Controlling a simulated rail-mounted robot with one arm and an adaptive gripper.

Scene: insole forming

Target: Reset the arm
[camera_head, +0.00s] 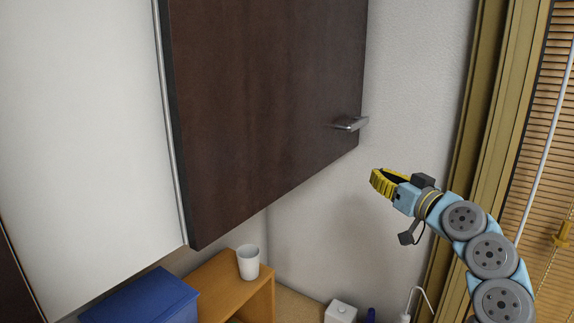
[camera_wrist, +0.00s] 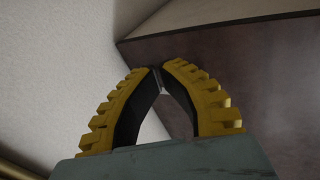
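My gripper (camera_head: 376,175) is in the air at the right in the head view, below and right of the metal handle (camera_head: 350,124) of a dark brown cabinet door (camera_head: 265,95). It is apart from the handle. In the wrist view, my gripper's (camera_wrist: 160,68) two yellow, ribbed fingers curve inward and their tips come together. No object is seen held between them. The cabinet's dark underside or face (camera_wrist: 240,70) fills the background at the right of the wrist view.
Below the cabinet are a blue box (camera_head: 150,300), a white cup (camera_head: 248,262) on a wooden stand (camera_head: 225,280), and a small white box (camera_head: 340,311). A yellowish curtain or frame (camera_head: 490,90) and blinds (camera_head: 545,150) are at the right. A bare wall (camera_head: 415,80) is behind my gripper.

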